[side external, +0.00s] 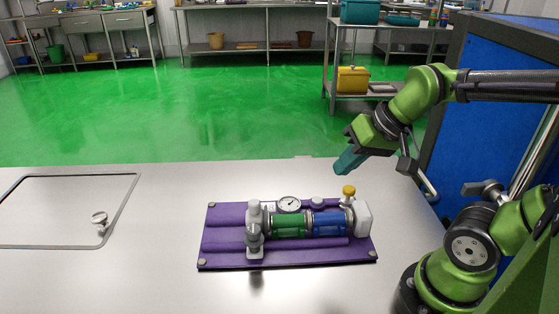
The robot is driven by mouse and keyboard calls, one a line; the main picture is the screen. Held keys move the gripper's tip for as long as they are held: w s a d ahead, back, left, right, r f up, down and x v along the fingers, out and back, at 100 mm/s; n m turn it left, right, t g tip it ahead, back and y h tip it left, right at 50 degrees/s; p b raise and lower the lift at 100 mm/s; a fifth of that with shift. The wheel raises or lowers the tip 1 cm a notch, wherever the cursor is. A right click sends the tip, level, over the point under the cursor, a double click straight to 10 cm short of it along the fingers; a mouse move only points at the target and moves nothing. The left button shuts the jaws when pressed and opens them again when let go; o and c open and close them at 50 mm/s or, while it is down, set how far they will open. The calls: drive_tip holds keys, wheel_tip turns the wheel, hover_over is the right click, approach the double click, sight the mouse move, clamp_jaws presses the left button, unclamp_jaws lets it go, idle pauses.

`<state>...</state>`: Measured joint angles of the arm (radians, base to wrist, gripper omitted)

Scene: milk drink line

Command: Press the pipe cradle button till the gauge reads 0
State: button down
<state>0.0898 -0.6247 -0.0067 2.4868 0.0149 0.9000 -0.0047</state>
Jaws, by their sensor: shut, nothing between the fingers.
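A purple pipe cradle (225,259) lies on the steel table. A pipe with a green section (289,226) and a blue section (330,224) rests across it. A round white gauge (289,204) stands behind the pipe; its reading is too small to tell. A small grey round knob (317,203) sits right of the gauge, and a yellow-topped part (349,191) stands farther right. I cannot tell for certain which is the button. My gripper (345,166) is shut and empty, with teal fingers pointing down-left, in the air above the cradle's back right, apart from it.
Grey upright fittings (254,229) rise at the pipe's left end, and a white block (363,218) closes its right end. A framed hatch with a knob (100,219) lies at the table's left. The table between hatch and cradle is clear. A blue panel stands at right.

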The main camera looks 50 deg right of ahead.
drive_tip(key=shift+s+a+r+n+t, duration=0.25)
drive_tip(key=shift+s+a+r+n, duration=0.1)
drive_tip(key=shift+a+r, duration=0.25)
drive_tip(key=shift+s+a+r+n+t, duration=0.25)
drive_tip(key=shift+a+r+n, duration=0.1)
drive_tip(key=shift+a+r, duration=0.2)
idle(0.8)
